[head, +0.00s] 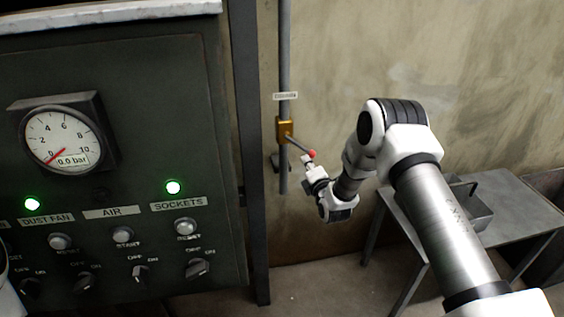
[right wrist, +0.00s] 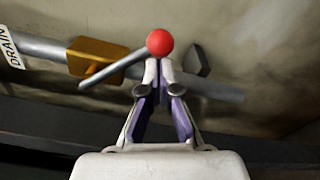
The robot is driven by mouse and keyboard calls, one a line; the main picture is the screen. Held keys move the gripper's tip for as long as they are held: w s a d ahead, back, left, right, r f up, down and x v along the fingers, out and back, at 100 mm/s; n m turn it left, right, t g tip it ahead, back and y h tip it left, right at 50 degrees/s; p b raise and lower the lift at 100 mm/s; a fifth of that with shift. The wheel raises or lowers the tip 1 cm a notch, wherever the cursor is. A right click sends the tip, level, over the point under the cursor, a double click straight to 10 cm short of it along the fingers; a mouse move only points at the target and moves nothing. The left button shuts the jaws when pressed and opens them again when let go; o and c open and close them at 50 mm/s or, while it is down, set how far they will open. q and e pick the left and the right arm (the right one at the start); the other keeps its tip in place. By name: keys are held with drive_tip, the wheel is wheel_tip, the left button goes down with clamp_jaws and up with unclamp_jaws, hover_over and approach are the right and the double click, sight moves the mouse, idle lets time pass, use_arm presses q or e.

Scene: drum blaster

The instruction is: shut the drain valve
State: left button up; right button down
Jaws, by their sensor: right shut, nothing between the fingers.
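The drain valve has a brass body (head: 285,130) on a vertical grey pipe (head: 285,60); the body also shows in the right wrist view (right wrist: 92,58). Its grey lever (head: 298,145) slants down and right from the body, at an angle to the pipe, and ends in a red knob (head: 312,154). The knob is large in the right wrist view (right wrist: 160,42). My right gripper (head: 307,160) is shut and empty, its fingertips (right wrist: 157,66) right by the knob, partly overlapped by it. I cannot tell whether they touch. My left gripper is out of view.
A dark control panel (head: 120,190) with a gauge (head: 58,138) reading 0.0 bar and two lit green lamps fills the left. A dark post (head: 247,150) stands between panel and pipe. A metal table (head: 515,205) with a tray stands at right.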

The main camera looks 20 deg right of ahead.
sight(315, 154)
drive_tip(key=r+n+p, duration=0.1)
drive_tip(key=d+r+n+p, duration=0.2)
drive_tip(key=p, duration=0.1)
drive_tip(key=shift+s+d+n, duration=0.1)
drive_tip(key=shift+s+n, duration=0.15)
drive_tip(key=shift+n, duration=0.05)
drive_tip(key=shift+s+d+r+p, duration=0.1)
drive_tip(key=shift+d+r+p, duration=0.25)
drive_tip(key=shift+r+p, duration=0.5)
drive_tip(key=shift+s+d+r+p, duration=0.1)
drive_tip(key=shift+d+r+p, duration=0.35)
drive_tip(key=shift+p, duration=0.6)
drive_tip(key=shift+w+a+r, duration=0.1)
drive_tip(key=shift+r, duration=0.1)
